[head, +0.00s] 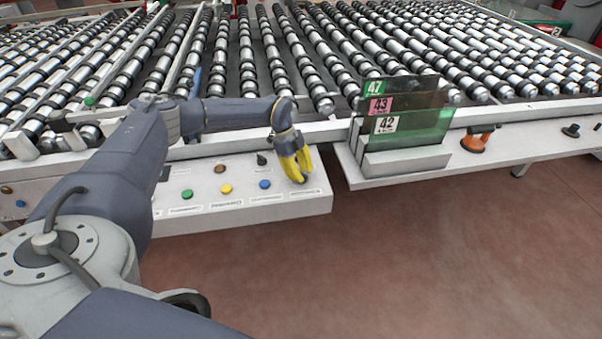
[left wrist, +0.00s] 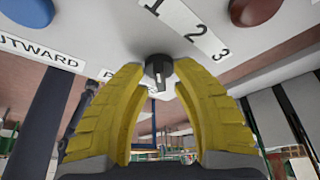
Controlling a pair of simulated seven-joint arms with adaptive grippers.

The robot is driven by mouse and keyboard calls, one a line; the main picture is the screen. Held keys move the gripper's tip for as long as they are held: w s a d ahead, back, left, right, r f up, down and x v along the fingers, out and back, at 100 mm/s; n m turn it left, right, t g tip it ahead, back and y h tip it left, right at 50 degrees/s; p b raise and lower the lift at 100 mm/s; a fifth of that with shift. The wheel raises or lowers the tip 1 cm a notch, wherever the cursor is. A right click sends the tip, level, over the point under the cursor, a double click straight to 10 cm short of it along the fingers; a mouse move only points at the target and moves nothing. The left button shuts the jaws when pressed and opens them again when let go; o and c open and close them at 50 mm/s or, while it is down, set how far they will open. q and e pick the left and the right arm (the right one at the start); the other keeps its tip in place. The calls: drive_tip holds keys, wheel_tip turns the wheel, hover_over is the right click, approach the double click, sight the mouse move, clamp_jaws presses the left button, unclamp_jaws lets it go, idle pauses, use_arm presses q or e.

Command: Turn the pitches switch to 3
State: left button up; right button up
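The pitches switch (left wrist: 158,69) is a small black knob with a pale pointer mark on the panel, below the printed numbers 1, 2 and 3 (left wrist: 194,29) in the left wrist view. Its name label is mostly hidden behind a finger. My left gripper (left wrist: 160,80) has its yellow fingers partly spread, one on each side of the knob, with tips close to it; firm contact cannot be made out. In the head view my left gripper (head: 298,178) is at the right end of the control panel (head: 240,217) and covers the switch. My right gripper is not in view.
Green (head: 187,194), yellow (head: 226,188) and blue (head: 265,184) buttons and another black knob (head: 261,159) are left of the gripper. Glass sheets numbered 47, 43 and 42 (head: 425,132) stand in a rack to the right. A roller conveyor (head: 270,60) lies behind.

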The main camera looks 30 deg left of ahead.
use_arm(q)
clamp_jaws()
idle(0.3)
drive_tip(key=m+g, duration=0.1)
drive_tip(key=m, duration=0.2)
drive_tip(key=shift+w+d+m+g, duration=0.1)
drive_tip(key=shift+m+g, duration=0.3)
drive_tip(key=m+g+y, duration=0.1)
drive_tip(key=m, duration=0.3)
drive_tip(key=shift+w+m, duration=0.1)
drive_tip(key=shift+m, duration=0.2)
drive_tip(key=m, duration=0.2)
drive_tip(key=m+g+y, duration=0.1)
drive_tip(key=m, duration=0.1)
drive_tip(key=shift+d+m+y, duration=0.15)
drive_tip(key=shift+m+y, duration=0.15)
drive_tip(key=m+y, duration=0.1)
drive_tip(key=m, duration=0.3)
drive_tip(key=shift+d+m+g+y, duration=0.1)
drive_tip(key=shift+m+g+y, duration=0.2)
drive_tip(key=shift+g+y, duration=0.1)
drive_tip(key=shift+m, duration=0.3)
